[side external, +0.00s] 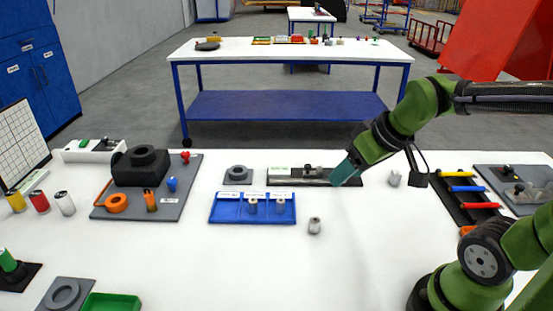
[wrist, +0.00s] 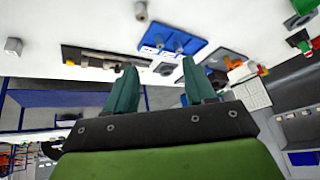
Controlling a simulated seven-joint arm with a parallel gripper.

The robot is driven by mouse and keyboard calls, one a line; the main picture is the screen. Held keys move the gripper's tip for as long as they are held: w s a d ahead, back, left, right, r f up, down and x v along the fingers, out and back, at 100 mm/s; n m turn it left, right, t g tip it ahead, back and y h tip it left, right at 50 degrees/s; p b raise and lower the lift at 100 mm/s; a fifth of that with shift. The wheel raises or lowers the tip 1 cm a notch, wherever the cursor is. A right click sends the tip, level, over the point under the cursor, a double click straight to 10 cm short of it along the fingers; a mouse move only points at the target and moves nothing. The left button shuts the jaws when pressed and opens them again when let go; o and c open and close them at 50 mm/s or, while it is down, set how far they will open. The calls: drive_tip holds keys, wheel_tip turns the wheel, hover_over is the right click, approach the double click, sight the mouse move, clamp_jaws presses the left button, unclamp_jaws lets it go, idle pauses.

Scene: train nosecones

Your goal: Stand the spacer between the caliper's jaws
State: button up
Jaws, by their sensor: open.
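The caliper (side external: 310,174) lies on a dark base at mid-table; it also shows in the wrist view (wrist: 105,61). Several small grey cylinders could be the spacer. Two stand in a blue tray (side external: 226,212), one cylinder (side external: 252,207) in the middle compartment and another (side external: 280,206) in the right one. A third cylinder (side external: 314,226) stands on the table in front of the tray. A pale grey piece (side external: 394,178) stands right of my gripper. My gripper (side external: 346,174) is above the caliper's right end, tilted, with teal fingers. In the wrist view my gripper (wrist: 158,68) is open and empty.
A grey ring fixture (side external: 238,174) stands left of the caliper. A rack of coloured bars (side external: 467,189) is at right. The front middle table is clear.

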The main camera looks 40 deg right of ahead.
drive_tip(key=shift+s+a+r+m+t+y, duration=0.25)
drive_tip(key=shift+s+r+m, duration=0.25)
drive_tip(key=shift+s+r, duration=0.15)
drive_tip(key=shift+s+a+r+m+t+y, duration=0.15)
drive_tip(key=shift+s+a+r+m+y, duration=0.1)
drive_tip(key=shift+s+r+m, duration=0.3)
drive_tip(key=shift+o, duration=0.3)
drive_tip(key=shift+s+r+m, duration=0.2)
drive_tip(key=shift+s+m, duration=0.25)
drive_tip(key=shift+a, duration=0.1)
